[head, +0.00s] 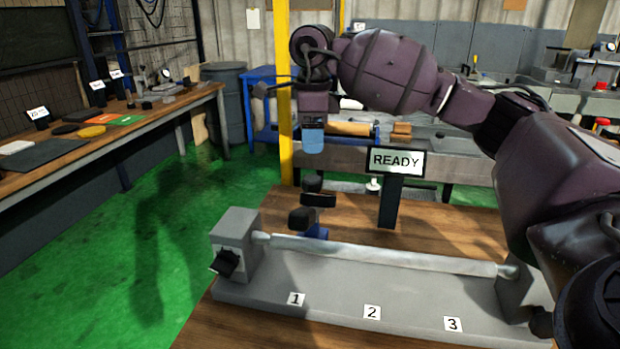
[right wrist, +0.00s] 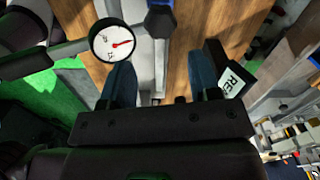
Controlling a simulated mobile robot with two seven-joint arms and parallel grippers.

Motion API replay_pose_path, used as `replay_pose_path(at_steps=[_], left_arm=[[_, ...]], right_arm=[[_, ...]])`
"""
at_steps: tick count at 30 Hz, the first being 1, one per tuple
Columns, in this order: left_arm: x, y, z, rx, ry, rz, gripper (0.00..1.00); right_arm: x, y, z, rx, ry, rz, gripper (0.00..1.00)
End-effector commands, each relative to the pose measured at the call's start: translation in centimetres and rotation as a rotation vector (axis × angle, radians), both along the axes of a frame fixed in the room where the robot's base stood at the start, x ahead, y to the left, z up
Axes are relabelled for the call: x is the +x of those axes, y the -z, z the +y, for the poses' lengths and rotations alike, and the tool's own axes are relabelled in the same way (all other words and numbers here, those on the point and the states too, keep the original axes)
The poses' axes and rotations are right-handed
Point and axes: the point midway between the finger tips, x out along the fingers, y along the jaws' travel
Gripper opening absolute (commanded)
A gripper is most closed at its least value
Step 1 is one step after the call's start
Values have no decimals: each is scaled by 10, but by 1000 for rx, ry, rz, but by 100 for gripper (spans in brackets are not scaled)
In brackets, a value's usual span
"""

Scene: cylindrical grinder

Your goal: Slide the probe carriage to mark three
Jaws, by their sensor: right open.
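The grinder bed (head: 330,285) carries white tags marked 1 (head: 296,299), 2 (head: 372,312) and 3 (head: 453,324) along its front. A long pale bar (head: 380,254) lies above it. What looks like the probe carriage, a blue and black part (head: 308,222), stands behind the bar near mark 1. My left gripper is out of view.
A READY sign (head: 397,162) on a dark post stands right of the carriage, behind the bar. A grey block (head: 235,240) stands at the bed's left end. A yellow post (head: 283,90) rises behind my right gripper. The wooden tabletop (head: 450,225) is bare behind the bed's right half.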

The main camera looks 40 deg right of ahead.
Motion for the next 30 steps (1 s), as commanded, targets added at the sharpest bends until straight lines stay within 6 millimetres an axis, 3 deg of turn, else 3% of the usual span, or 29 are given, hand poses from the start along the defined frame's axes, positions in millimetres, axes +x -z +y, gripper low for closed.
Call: replay_pose_path(at_steps=[6,15,29,30], left_arm=[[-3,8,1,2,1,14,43],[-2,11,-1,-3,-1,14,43],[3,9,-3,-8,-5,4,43],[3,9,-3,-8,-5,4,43]], right_arm=[[0,42,0,-1,0,7,57],[0,81,0,0,0,4,57],[0,90,0,1,0,1,57],[0,90,0,1,0,1,52]])
